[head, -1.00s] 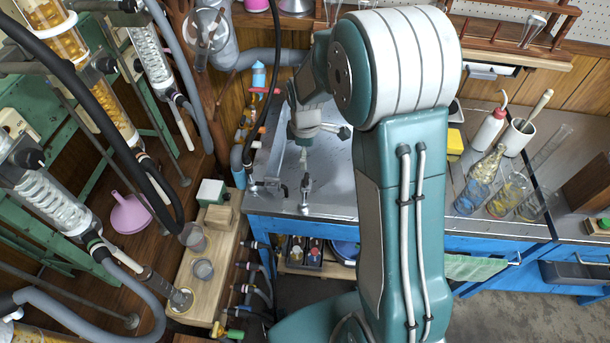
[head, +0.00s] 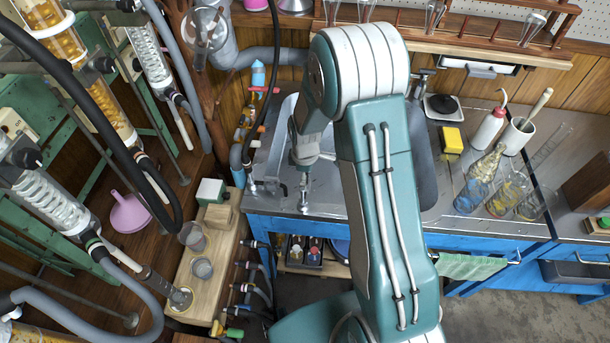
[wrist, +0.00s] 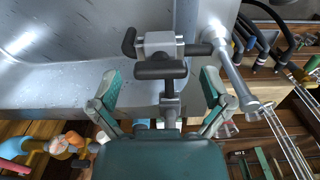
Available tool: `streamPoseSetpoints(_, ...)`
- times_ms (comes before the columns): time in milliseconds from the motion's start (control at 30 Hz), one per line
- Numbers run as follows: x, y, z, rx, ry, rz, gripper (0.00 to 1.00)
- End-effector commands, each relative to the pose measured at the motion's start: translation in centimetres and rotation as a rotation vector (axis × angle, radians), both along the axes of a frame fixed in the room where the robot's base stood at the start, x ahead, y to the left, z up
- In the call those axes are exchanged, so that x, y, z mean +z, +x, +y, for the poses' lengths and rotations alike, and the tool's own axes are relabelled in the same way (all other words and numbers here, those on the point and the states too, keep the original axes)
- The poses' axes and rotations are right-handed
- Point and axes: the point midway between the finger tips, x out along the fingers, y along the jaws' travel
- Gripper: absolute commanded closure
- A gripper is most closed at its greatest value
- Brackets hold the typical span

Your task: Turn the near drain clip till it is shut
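I cannot tell for certain which part is the near drain clip. Several small hose fittings sit along the right side of the wooden block, and a yellow and green fitting (head: 226,331) is at its near end. My gripper (wrist: 160,95) is open, its two green fingers wide apart. A metal valve body with black handles (wrist: 160,45) shows between and beyond the fingers in the wrist view; contact cannot be told. In the head view my gripper (head: 304,152) hangs over the front left of the sink, above a metal tap (head: 304,190).
The wooden block (head: 185,270) holds clear beakers. Glass condensers (head: 50,195) and dark hoses crowd the left. Glass flasks (head: 475,190), a wash bottle (head: 490,128) and a yellow sponge (head: 451,140) stand on the right counter. The floor at lower right looks clear.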

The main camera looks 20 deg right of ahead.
Motion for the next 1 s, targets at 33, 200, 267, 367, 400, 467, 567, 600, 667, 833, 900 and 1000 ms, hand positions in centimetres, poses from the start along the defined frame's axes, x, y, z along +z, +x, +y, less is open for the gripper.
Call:
streamPoseSetpoints(33,0.02,0.01,0.0,0.0,0.0,0.0,0.31)
streamPoseSetpoints(200,0.01,0.03,0.0,0.0,0.0,0.0,0.79)
streamPoseSetpoints(267,0.0,0.05,-0.01,0.0,0.0,0.0,0.79)
streamPoseSetpoints(367,-0.03,0.07,-0.01,-0.002,0.0,0.0,0.79)
streamPoseSetpoints(400,-0.03,0.07,-0.01,-0.004,0.0,0.0,0.79)
streamPoseSetpoints(467,-0.04,0.07,-0.01,-0.011,0.0,-0.001,0.79)
streamPoseSetpoints(567,-0.04,0.08,0.0,-0.034,0.0,-0.001,0.79)
streamPoseSetpoints(600,-0.05,0.08,0.0,-0.049,0.0,-0.001,0.79)
streamPoseSetpoints(667,-0.05,0.08,0.0,-0.077,0.0,-0.001,0.79)
streamPoseSetpoints(833,-0.06,0.08,0.0,-0.189,-0.001,-0.001,0.79)
streamPoseSetpoints(900,-0.07,0.08,0.0,-0.249,-0.001,-0.001,0.79)
streamPoseSetpoints(1000,-0.07,0.08,0.0,-0.342,0.0,-0.002,0.79)
